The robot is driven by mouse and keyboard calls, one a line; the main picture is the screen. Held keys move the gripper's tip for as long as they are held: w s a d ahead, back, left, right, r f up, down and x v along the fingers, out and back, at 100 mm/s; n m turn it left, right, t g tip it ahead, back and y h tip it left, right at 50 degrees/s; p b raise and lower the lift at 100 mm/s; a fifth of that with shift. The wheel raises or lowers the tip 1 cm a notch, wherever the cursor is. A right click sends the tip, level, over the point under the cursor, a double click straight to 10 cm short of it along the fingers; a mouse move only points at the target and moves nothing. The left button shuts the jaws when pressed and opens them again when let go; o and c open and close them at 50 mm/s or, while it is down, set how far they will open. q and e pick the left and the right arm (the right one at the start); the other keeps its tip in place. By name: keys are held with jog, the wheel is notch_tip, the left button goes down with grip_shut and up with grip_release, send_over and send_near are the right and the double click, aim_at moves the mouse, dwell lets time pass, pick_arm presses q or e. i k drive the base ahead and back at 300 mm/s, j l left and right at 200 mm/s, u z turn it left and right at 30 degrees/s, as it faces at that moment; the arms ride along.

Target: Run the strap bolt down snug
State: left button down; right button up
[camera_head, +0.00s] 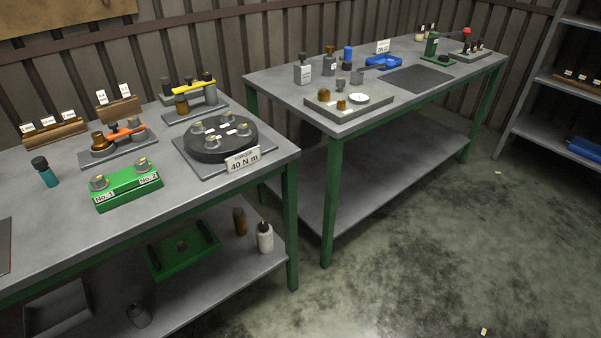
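Two fixtures on the left bench carry strap-like bars. One has an orange bar (126,132) beside a brass-coloured round part (101,142). The other has a yellow bar (194,85) across grey posts, with a brown cylinder (181,104) in front. Which of these holds the strap bolt, and how far any bolt is run down, is too small to tell. Neither of my grippers is in view.
A black round plate (208,153) with several bolts sits behind a "40 N m" sign (243,160).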

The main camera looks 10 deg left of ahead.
aim_at(134, 121)
jog(key=u, duration=1.45)
